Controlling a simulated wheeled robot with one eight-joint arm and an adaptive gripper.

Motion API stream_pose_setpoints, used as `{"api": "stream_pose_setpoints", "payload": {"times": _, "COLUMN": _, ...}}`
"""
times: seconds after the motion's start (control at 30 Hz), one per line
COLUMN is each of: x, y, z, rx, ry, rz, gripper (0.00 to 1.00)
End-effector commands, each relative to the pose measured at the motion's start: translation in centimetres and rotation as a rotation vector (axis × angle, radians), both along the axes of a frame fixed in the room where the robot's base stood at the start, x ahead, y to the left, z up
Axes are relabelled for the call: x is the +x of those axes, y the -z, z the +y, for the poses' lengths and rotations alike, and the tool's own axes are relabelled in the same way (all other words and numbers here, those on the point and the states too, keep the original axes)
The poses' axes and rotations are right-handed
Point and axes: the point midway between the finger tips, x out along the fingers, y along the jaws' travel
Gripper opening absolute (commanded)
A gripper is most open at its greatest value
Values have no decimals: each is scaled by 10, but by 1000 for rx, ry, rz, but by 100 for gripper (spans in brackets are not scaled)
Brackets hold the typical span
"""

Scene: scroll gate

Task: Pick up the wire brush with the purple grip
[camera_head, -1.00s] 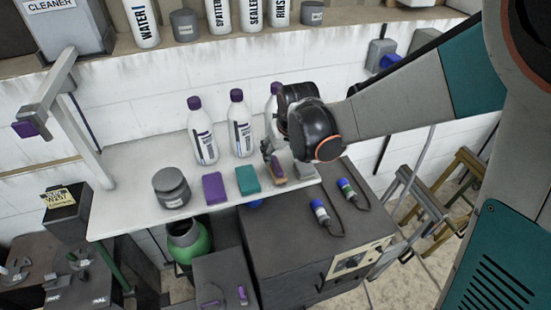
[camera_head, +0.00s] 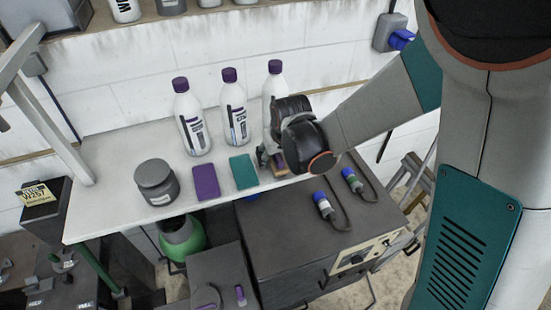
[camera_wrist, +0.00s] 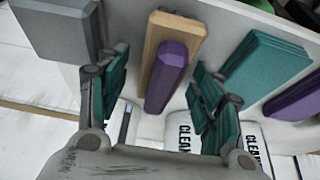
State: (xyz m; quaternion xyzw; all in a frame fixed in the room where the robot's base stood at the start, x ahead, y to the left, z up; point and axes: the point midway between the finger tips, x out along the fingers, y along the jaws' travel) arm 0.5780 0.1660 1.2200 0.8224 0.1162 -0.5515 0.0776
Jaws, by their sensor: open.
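The wire brush (camera_wrist: 173,58) has a purple grip on a tan wooden body. In the wrist view it lies between the two teal fingers of my gripper (camera_wrist: 160,95), which are open and apart from it on both sides. In the head view my gripper (camera_head: 272,160) is over the right part of the white shelf, and the brush (camera_head: 280,165) shows only as a small tan part beneath it. My wrist hides the rest. Whether the bristles face down cannot be seen.
A teal block (camera_head: 243,171) and a purple block (camera_head: 206,182) lie left of the brush. A grey block (camera_wrist: 55,25) lies on its other side. Several white bottles (camera_head: 235,110) stand behind. A grey jar (camera_head: 157,182) stands at left. A dark machine (camera_head: 300,240) is in front.

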Motion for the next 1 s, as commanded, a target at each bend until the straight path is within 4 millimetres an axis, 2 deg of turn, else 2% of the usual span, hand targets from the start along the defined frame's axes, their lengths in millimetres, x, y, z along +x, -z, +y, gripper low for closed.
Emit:
{"api": "stream_pose_setpoints", "payload": {"times": 0.2, "x": -1, "y": 0, "z": 0, "rx": 0, "ry": 0, "rz": 0, "gripper": 58}}
{"api": "stream_pose_setpoints", "payload": {"times": 0.4, "x": 0, "y": 0, "z": 0, "rx": 0, "ry": 0, "rz": 0, "gripper": 12}}
{"api": "stream_pose_setpoints", "payload": {"times": 0.43, "x": 0, "y": 0, "z": 0, "rx": 0, "ry": 0, "rz": 0, "gripper": 10}}
{"api": "stream_pose_setpoints", "payload": {"times": 0.77, "x": 0, "y": -1, "z": 0, "rx": 0, "ry": 0, "rz": 0, "gripper": 10}}
{"api": "stream_pose_setpoints", "payload": {"times": 1.0, "x": 0, "y": -18, "z": 0, "rx": 0, "ry": 0, "rz": 0, "gripper": 10}}
